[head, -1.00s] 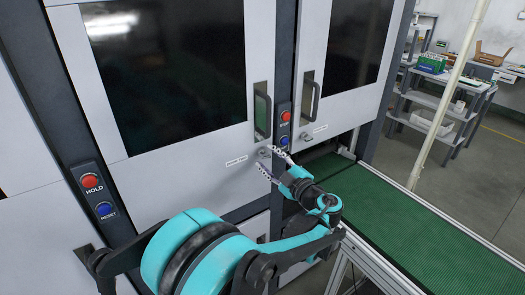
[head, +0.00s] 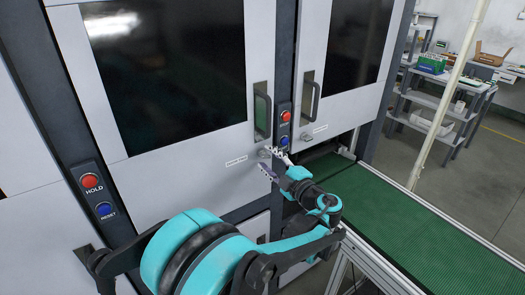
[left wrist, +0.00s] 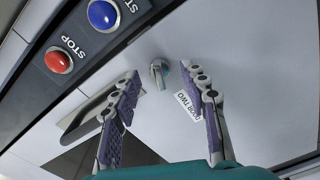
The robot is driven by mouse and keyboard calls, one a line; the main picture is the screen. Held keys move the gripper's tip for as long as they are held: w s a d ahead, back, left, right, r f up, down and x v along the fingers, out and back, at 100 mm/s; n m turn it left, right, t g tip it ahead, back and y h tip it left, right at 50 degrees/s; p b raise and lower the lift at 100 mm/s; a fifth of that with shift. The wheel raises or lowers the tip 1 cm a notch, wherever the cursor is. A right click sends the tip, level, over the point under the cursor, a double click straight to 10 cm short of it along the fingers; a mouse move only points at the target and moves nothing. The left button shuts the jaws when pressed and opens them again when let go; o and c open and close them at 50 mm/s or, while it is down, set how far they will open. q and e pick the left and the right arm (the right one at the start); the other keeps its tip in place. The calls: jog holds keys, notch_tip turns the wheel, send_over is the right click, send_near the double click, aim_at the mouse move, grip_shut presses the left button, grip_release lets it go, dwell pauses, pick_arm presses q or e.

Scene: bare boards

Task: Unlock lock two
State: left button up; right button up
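The lock is a small grey round knob (left wrist: 158,72) on the light door panel, beside a white label (left wrist: 187,106) reading "DOOR TWO". In the head view the lock (head: 264,154) sits below the door handle, with the label (head: 236,161) to its left. My left gripper (head: 270,160) is open and empty, close to the lock. In the left wrist view the open left gripper (left wrist: 164,78) has one finger on each side of the knob, which appears between and beyond the tips. Whether they touch it cannot be told. My right gripper is not in view.
A panel with a red STOP button (left wrist: 59,60) and a blue button (left wrist: 103,14) lies close to the lock. A door handle (head: 262,112) projects above it. A green conveyor (head: 390,215) runs at the right. A HOLD button (head: 91,182) is at the left.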

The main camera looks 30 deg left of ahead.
pick_arm(q)
jog(key=v, duration=0.6)
dwell(0.4)
jog(key=v, duration=1.2)
